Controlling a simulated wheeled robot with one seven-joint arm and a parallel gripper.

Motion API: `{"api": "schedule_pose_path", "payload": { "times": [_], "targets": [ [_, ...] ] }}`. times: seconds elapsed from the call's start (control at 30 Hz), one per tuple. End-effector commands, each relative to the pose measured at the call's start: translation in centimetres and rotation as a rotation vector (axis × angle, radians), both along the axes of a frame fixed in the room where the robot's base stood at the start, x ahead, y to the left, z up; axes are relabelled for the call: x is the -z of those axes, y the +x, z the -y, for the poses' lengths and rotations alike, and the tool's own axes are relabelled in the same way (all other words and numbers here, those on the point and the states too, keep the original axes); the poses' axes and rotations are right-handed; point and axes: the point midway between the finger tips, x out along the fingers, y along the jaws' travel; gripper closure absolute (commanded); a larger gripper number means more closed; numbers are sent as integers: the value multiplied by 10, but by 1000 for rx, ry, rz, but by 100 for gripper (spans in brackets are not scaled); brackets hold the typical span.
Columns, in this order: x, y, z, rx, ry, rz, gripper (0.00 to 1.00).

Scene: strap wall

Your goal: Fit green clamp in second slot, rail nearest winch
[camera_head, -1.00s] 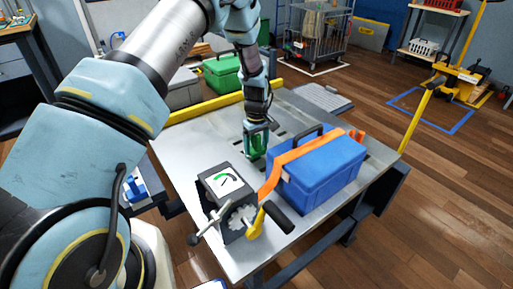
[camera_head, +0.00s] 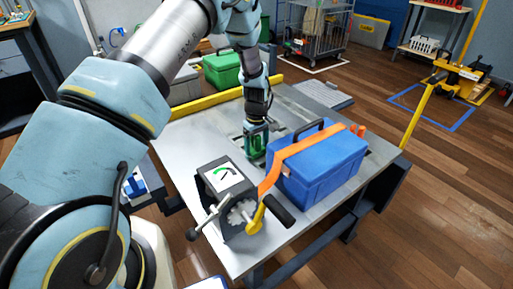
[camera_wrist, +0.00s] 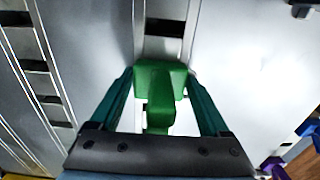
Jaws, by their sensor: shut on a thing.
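My gripper (camera_head: 256,150) is shut on the green clamp (camera_wrist: 160,82), which sits between the teal fingers in the wrist view. The gripper points down over the metal table, left of the blue case. In the wrist view a rail with a dark slot (camera_wrist: 165,27) lies just beyond the clamp. Another rail (camera_wrist: 42,82) with several dark slots runs along the left. I cannot tell whether the clamp touches the rail. The winch (camera_head: 229,203), a dark box with a dial and a crank, stands at the table's near edge.
The blue case (camera_head: 318,170) stands close to the right of my gripper, with an orange strap (camera_head: 300,146) over it running to the winch. A yellow bar (camera_head: 205,105) edges the table's far side. Bare table (camera_head: 190,150) lies to the left.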

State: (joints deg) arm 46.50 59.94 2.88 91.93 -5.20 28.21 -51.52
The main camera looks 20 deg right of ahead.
Motion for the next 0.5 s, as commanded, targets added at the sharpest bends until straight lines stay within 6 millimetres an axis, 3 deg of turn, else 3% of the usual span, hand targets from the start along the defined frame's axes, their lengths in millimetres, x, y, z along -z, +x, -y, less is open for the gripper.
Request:
{"api": "schedule_pose_path", "payload": {
  "times": [0.23, 0.27, 0.4, 0.5],
  "targets": [
    [0, 0, 0, 0, -1, 1, 69],
    [0, 0, 0, 0, -1, 1, 18],
    [1, 0, 0, 0, -1, 0, 2],
    [1, 0, 0, 0, 0, 0, 0]
  ]
}}
